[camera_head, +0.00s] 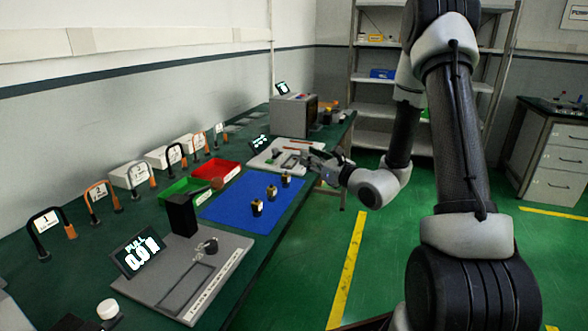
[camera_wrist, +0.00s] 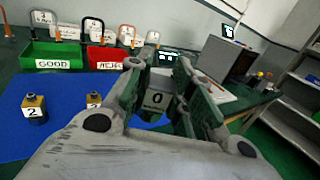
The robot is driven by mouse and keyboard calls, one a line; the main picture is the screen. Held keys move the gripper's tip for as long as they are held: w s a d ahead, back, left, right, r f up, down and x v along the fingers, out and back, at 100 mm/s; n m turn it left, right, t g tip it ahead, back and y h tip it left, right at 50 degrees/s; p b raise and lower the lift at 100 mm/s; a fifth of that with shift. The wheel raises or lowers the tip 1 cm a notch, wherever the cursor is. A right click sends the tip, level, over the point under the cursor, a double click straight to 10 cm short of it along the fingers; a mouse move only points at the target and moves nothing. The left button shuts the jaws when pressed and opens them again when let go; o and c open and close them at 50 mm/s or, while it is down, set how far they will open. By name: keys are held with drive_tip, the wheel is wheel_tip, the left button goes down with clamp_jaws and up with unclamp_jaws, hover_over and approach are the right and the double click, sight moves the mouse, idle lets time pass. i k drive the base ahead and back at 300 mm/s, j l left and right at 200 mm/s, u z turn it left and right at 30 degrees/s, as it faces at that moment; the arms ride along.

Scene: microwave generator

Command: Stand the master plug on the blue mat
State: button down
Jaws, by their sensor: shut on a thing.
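My gripper (camera_head: 318,160) is at the right of the bench, beyond the far right edge of the blue mat (camera_head: 235,200). In the wrist view my gripper (camera_wrist: 160,100) is shut on a plug (camera_wrist: 157,99) with a white label reading 0, which I take as the master plug. The fingers hide its sides, and I cannot make it out in the head view. On the mat stand three dark, gold-banded plugs: a near one (camera_head: 257,208), a middle one (camera_head: 271,192) and a far one (camera_head: 286,180). Two show in the wrist view with labels reading 2.
A green GOOD bin (camera_head: 180,191) and a red bin (camera_head: 217,171) stand behind the mat. A grey pull gauge (camera_head: 190,278) lies nearer. A white fixture board (camera_head: 270,160) and a grey box (camera_head: 290,115) are beyond. The mat's left part is bare.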

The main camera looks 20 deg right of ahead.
sight(239, 187)
drive_tip(key=i+l+u, duration=0.15)
drive_tip(key=l+u, duration=0.15)
drive_tip(key=l, duration=0.3)
drive_tip(key=l+u, duration=0.25)
drive_tip(key=l, duration=0.4)
drive_tip(key=i+l+u, duration=0.65)
drive_tip(key=i+j, duration=0.05)
